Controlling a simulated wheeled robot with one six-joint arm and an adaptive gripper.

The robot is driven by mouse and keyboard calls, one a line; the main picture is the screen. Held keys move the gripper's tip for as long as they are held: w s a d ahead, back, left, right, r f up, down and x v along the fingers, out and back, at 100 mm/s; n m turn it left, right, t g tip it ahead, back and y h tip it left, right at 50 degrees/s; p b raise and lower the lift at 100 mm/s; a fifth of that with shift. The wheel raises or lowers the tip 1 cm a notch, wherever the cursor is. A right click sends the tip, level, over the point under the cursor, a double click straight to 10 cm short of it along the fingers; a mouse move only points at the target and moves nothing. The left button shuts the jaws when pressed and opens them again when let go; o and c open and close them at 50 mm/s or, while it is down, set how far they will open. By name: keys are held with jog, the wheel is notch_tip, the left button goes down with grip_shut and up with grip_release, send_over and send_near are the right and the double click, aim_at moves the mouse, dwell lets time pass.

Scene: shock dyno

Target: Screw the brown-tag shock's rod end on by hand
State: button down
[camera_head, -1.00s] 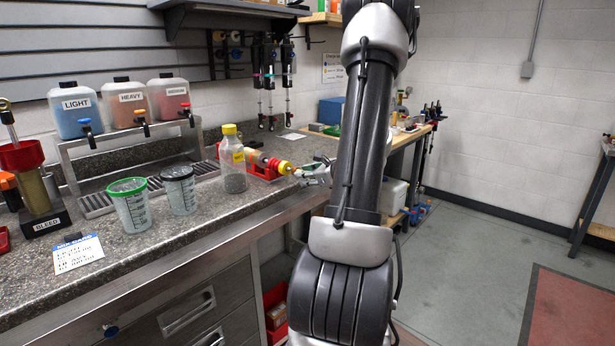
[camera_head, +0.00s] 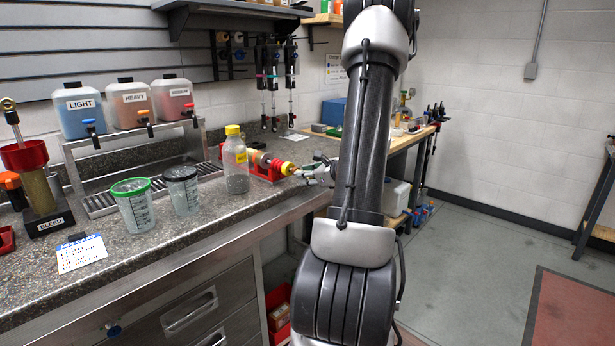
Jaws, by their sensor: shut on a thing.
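A shock (camera_head: 268,162) lies sideways in a red cradle (camera_head: 262,174) on the counter, behind the clear bottle. It shows tan, red and yellow parts, and its yellow end (camera_head: 288,168) points right. My gripper (camera_head: 299,172) is at that right end, just off the yellow part, shut on a small piece there that appears to be the rod end. The fingers hide most of this piece, and I cannot tell how far it sits on the rod. No brown tag can be made out clearly at this size.
A clear bottle with a yellow cap (camera_head: 235,165) stands close left of the shock. Two cups, green-rimmed (camera_head: 135,208) and dark-rimmed (camera_head: 183,192), stand further left. Jugs (camera_head: 80,110) sit on a rack behind. Several shocks (camera_head: 272,85) hang on the wall.

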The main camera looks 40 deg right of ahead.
jog(key=shift+w, duration=0.5)
dwell(0.3)
jog(key=m+y, duration=0.2)
jog(key=shift+m, duration=0.3)
jog(key=m+y, duration=0.1)
jog(key=m, duration=0.1)
jog(key=shift+d+m+y, duration=0.15)
jog(key=shift+m+y, duration=0.25)
jog(key=m+t+y, duration=0.1)
jog(key=m+y, duration=0.2)
jog(key=m, duration=0.2)
jog(key=shift+f, duration=0.15)
jog(key=m+y, duration=0.1)
jog(key=m, duration=0.2)
jog(key=shift+t, duration=0.4)
